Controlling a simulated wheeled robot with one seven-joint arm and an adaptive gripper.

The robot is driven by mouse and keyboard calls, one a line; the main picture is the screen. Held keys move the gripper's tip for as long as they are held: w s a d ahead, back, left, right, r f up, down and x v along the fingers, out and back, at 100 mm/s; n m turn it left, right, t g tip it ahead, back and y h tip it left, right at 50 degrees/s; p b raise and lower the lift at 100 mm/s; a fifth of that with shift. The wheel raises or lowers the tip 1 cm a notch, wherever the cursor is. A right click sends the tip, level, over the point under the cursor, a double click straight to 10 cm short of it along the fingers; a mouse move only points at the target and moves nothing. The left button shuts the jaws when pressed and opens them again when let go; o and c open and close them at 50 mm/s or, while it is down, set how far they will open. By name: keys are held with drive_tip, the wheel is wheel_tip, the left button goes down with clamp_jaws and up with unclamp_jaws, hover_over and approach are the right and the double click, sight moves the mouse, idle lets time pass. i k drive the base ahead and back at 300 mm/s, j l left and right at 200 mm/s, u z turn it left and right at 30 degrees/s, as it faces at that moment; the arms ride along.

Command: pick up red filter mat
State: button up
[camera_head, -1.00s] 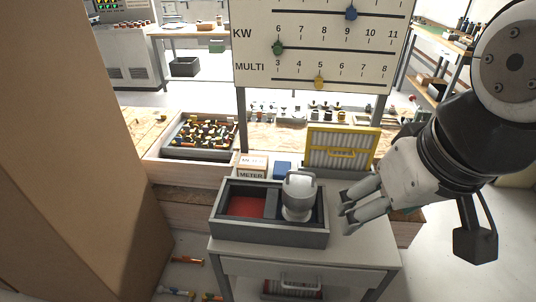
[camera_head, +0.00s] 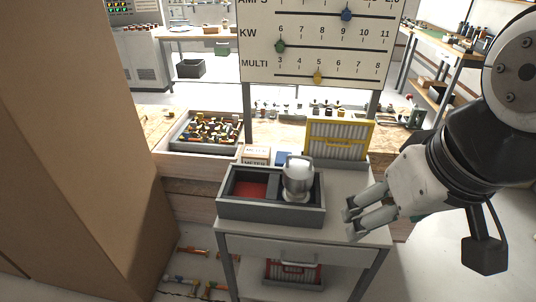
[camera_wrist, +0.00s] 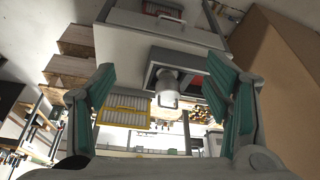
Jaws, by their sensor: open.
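A flat red piece (camera_head: 250,190) also lies in the left compartment of the grey tray (camera_head: 262,211) on the cart top. My gripper (camera_head: 352,217) is open and empty, at the right of the tray, above the red-framed mat's level. The wrist view shows its teal fingers spread (camera_wrist: 160,85).
A white and metal cylinder (camera_head: 297,178) stands in the tray's right compartment. The cart (camera_head: 345,245) has a drawer and legs. A big cardboard box (camera_head: 85,150) blocks the left. Coloured pieces lie on the floor left of the cart. A bin of small parts (camera_head: 210,130) sits behind.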

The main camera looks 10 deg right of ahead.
sight(276, 270)
drive_tip(key=i+j+z, duration=0.1)
drive_tip(key=j+z, duration=0.25)
drive_tip(key=j, duration=0.25)
drive_tip(key=j+z, duration=0.35)
drive_tip(key=j, duration=0.3)
drive_tip(key=j+z, duration=0.35)
drive_tip(key=j, duration=0.3)
drive_tip(key=k+j+z, duration=0.1)
drive_tip(key=j+z, duration=0.25)
drive_tip(key=j, duration=0.25)
drive_tip(key=k+j+z, duration=0.2)
drive_tip(key=j+z, duration=0.15)
drive_tip(key=j, duration=0.25)
drive_tip(key=k+j+z, duration=0.4)
drive_tip(key=j, duration=0.15)
drive_tip(key=k+j+z, duration=0.2)
drive_tip(key=j+z, duration=0.15)
drive_tip(key=k+j+z, duration=0.35)
drive_tip(key=k+j, duration=0.05)
drive_tip(key=j, duration=0.1)
